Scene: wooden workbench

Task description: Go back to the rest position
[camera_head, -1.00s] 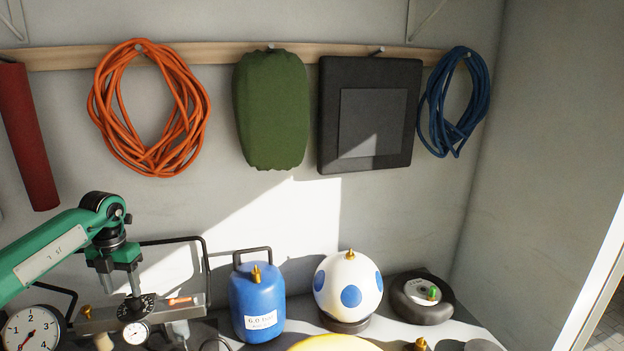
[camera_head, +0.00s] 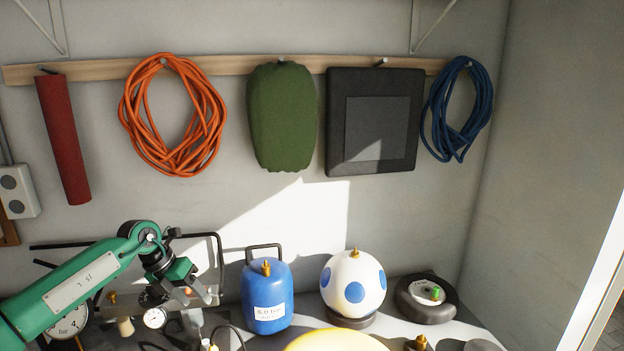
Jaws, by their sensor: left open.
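My left gripper (camera_head: 186,285) comes in from the left on its green arm, in front of the gauge stand at the lower left of the head view. It is small and partly turned away; its jaws are open and I see nothing held between them. My right gripper is not in view.
A blue canister (camera_head: 267,300), a white ball with blue spots (camera_head: 352,283) and a dark round tyre-like object (camera_head: 427,299) stand on the bench. A yellow rounded thing (camera_head: 335,341) is cut off below. An orange hose (camera_head: 172,116), green bag (camera_head: 281,117) and blue hose (camera_head: 458,110) hang behind.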

